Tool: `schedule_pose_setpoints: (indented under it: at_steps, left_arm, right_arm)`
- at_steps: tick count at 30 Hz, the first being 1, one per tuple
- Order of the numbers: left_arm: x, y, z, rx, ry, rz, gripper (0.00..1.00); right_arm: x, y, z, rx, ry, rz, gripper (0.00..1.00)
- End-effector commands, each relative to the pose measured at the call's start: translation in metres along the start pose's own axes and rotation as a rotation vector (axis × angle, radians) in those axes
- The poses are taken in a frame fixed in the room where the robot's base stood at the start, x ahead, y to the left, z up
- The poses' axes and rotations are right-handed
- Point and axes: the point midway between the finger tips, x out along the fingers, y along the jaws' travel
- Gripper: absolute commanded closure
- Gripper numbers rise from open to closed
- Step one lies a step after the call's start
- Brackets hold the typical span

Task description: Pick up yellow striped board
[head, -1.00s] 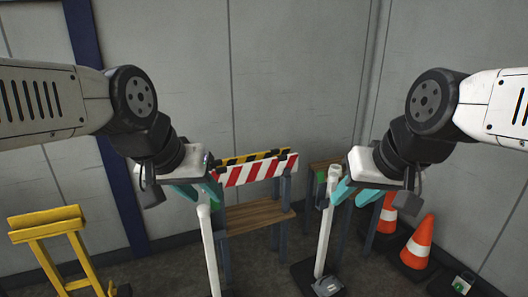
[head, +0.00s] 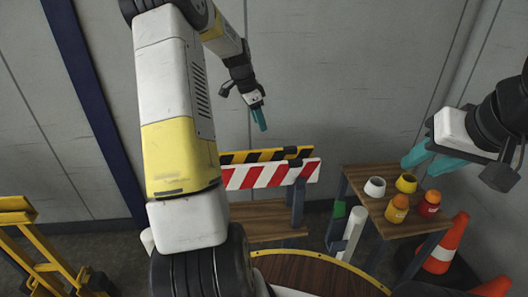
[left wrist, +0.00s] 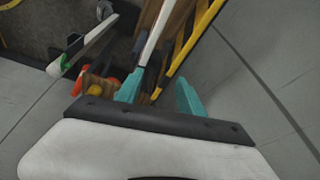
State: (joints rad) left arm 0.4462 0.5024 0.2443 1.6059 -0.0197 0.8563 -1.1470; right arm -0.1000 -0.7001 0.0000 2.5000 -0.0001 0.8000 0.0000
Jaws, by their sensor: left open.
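The yellow striped board (head: 240,157), yellow and black, stands upright behind the red-and-white striped board (head: 270,175) above a wooden shelf. Its lower part is hidden by the red-and-white board, and its left end by my left arm. My left gripper (head: 259,117) is open and empty above the board, fingers pointing down. In the left wrist view the yellow striped board (left wrist: 188,42) runs up from near the open fingers (left wrist: 160,95), and I see no contact. My right gripper (head: 428,158) is open and empty above the right-hand table.
A wooden table (head: 357,177) at the right holds several small pots. Orange cones (head: 440,246) stand beside it. A yellow frame (head: 38,250) is at the left. A round wooden top (head: 315,274) is in front. The wall is close behind the boards.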

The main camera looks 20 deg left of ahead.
Motion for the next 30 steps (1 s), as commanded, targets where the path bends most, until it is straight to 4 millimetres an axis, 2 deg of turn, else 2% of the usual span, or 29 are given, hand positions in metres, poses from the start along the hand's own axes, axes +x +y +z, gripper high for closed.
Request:
schedule_pose_setpoints:
  at_steps: [1,3,6,9,15,26,30]
  left_arm:
    - [0.030,-0.019,0.015,0.026,0.009,0.030,0.55]
    - [0.062,-0.039,0.031,0.076,0.028,0.056,0.55]
    - [0.102,-0.060,0.053,0.132,0.057,0.083,0.55]
    - [0.129,-0.072,0.069,0.170,0.080,0.096,0.55]
    - [0.153,-0.079,0.083,0.201,0.100,0.107,0.55]
    - [0.188,-0.075,0.080,0.203,0.100,0.108,0.55]
    - [0.209,-0.072,0.079,0.203,0.100,0.110,0.55]
  right_arm:
    - [0.000,0.000,0.000,0.000,0.000,0.000,0.64]
    - [0.000,0.000,0.000,0.000,0.000,0.000,0.64]
    - [0.000,0.000,0.000,0.000,0.000,0.000,0.64]
    - [0.000,0.000,0.000,0.000,0.000,0.000,0.64]
    - [0.000,0.000,0.000,0.000,0.000,0.000,0.64]
    - [0.000,0.000,0.000,0.000,0.000,0.000,0.64]
    - [0.000,0.000,0.000,0.000,0.000,0.000,0.64]
